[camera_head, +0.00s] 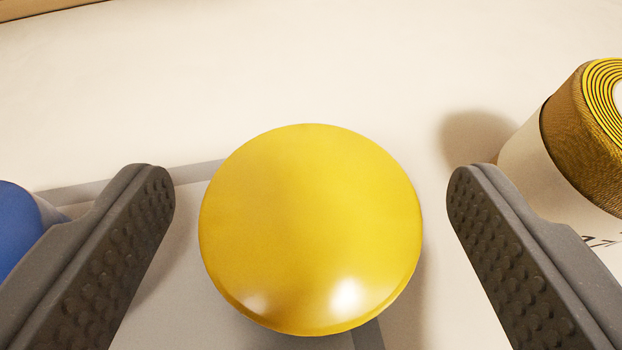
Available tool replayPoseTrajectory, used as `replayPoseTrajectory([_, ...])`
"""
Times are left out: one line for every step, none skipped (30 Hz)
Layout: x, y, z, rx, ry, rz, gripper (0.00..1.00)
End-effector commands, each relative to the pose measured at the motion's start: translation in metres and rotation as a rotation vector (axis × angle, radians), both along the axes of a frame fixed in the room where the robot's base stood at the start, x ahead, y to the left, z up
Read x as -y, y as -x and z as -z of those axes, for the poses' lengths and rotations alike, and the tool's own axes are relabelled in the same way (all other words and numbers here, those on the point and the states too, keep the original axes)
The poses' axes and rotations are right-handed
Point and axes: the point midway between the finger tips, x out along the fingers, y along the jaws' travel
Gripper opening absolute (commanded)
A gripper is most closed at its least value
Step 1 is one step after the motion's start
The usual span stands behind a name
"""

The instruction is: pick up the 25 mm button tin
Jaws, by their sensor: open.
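A round, glossy yellow lid or tin (310,225) fills the middle of the view, seen from above. No label or size marking shows on it, so I cannot tell whether it is the 25 mm button tin. My gripper (311,190) is open, with one dark, studded finger on each side of the yellow tin. A gap shows between the tin and each finger, and neither finger touches it. The sides and base of the tin are mostly hidden under its top.
A grey flat patch (100,188) lies under the tin on the pale surface (300,70). A blue rounded object (18,225) is beside the left finger. A white, brown and yellow-striped roll (580,140) stands close to the right finger. The surface behind the tin is clear.

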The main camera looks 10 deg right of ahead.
Motion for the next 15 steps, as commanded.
replayPoseTrajectory([-0.0001,-0.0001,-0.0003,0.000,0.000,0.000,0.77])
replayPoseTrajectory([-0.0001,0.0000,-0.0004,0.000,0.000,0.000,0.77])
replayPoseTrajectory([-0.0002,0.0001,-0.0004,0.000,0.000,0.000,0.77])
replayPoseTrajectory([-0.0002,0.0001,-0.0005,0.000,0.000,0.000,0.77])
replayPoseTrajectory([-0.0002,0.0001,-0.0005,0.000,0.000,0.000,0.71])
replayPoseTrajectory([-0.0003,0.0001,-0.0006,0.001,0.000,0.000,0.60])
replayPoseTrajectory([-0.0003,0.0001,-0.0006,0.000,0.000,-0.001,0.52])
replayPoseTrajectory([-0.0003,0.0001,-0.0006,0.000,0.000,0.000,0.43])
replayPoseTrajectory([-0.0004,0.0000,-0.0007,0.001,0.000,-0.001,0.32])
replayPoseTrajectory([-0.0004,0.0000,-0.0007,0.001,0.000,-0.001,0.26])
replayPoseTrajectory([-0.0004,0.0000,-0.0007,0.001,0.000,-0.001,0.25])
replayPoseTrajectory([-0.0004,0.0001,-0.0007,0.001,0.000,-0.001,0.25])
replayPoseTrajectory([-0.0004,0.0001,-0.0007,0.001,0.000,-0.001,0.25])
replayPoseTrajectory([-0.0004,0.0001,-0.0007,0.000,0.000,-0.001,0.25])
replayPoseTrajectory([-0.0005,0.0001,-0.0008,0.001,0.000,-0.001,0.25])
